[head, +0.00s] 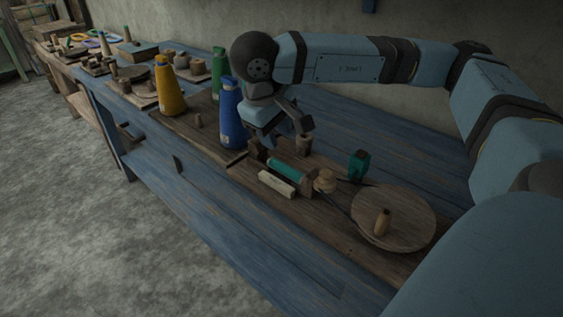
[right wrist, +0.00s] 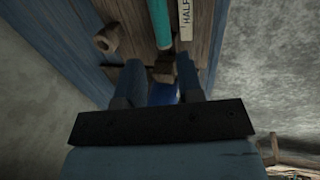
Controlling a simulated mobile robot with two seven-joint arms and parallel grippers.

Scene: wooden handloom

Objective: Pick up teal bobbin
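The teal bobbin (head: 287,172) lies on its side on the wooden board, between wooden end pieces. In the right wrist view the teal bobbin (right wrist: 160,22) shows at the top, beyond the fingertips. My right gripper (head: 284,135) is above the board, behind the bobbin and just right of the blue cone. In the right wrist view my right gripper (right wrist: 158,78) has its two fingers apart, with no bobbin between them. A brown wooden block (right wrist: 163,72) shows in the gap between the fingers. My left gripper is not in view.
A cream labelled bar (head: 277,184) lies in front of the bobbin. The blue cone (head: 232,115), yellow cone (head: 169,88) and green cone (head: 219,70) stand to the left. A round wooden wheel (head: 405,220) is at right. The blue bench front (head: 230,215) is clear.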

